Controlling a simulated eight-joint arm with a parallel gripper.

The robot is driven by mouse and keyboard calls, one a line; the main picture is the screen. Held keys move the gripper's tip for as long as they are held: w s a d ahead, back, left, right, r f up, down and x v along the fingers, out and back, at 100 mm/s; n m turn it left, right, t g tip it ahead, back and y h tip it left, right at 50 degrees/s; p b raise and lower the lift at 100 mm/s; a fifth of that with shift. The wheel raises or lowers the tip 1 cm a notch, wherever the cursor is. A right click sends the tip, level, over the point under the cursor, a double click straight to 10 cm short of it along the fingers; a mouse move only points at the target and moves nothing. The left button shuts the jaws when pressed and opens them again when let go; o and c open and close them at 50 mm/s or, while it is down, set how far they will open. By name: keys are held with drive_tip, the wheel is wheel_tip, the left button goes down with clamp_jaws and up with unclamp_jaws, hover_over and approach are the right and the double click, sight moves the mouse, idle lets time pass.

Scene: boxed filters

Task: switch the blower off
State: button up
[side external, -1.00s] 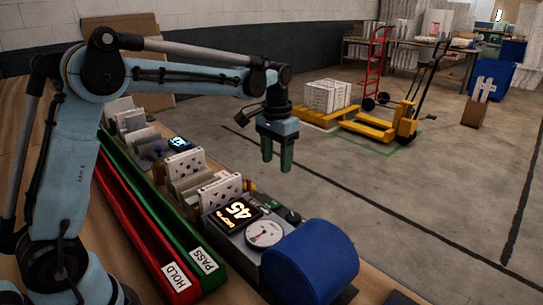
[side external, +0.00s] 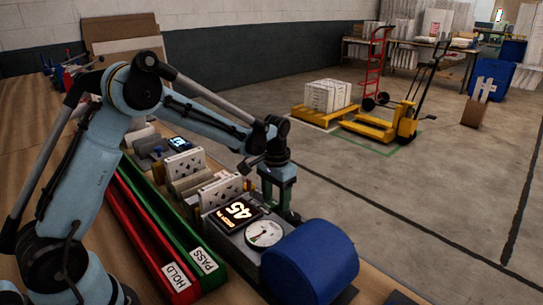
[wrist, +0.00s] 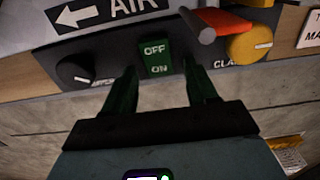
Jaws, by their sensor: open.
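In the wrist view, a green rocker switch (wrist: 155,58) marked OFF at the top and ON at the bottom sits on a dark panel, below an AIR label with an arrow. I cannot tell which way it is tipped. My gripper (wrist: 161,76) is open and empty, its two green fingers to either side of the switch's lower part; contact cannot be told. In the side view, my gripper (side external: 276,207) is low beside the grey tester with the dial, and the switch is hidden. A blue drum-shaped housing (side external: 310,262) stands in front of the tester.
A lit display (side external: 236,212), round gauge (side external: 264,233) and boxed filters (side external: 222,190) stand near the gripper. Open floor lies right.

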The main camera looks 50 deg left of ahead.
drive_tip(key=c, duration=1.1)
drive_tip(key=shift+o, duration=0.2)
drive_tip(key=shift+s+r+t, duration=0.1)
drive_tip(key=shift+s+t, duration=0.05)
drive_tip(key=shift+t, duration=0.55)
drive_tip(key=shift+s+r+t, duration=0.1)
drive_tip(key=shift+s+t, duration=0.05)
drive_tip(key=shift+t, duration=0.55)
drive_tip(key=o, duration=1.1)
drive_tip(key=shift+c, duration=0.2)
drive_tip(key=v, duration=1.2)
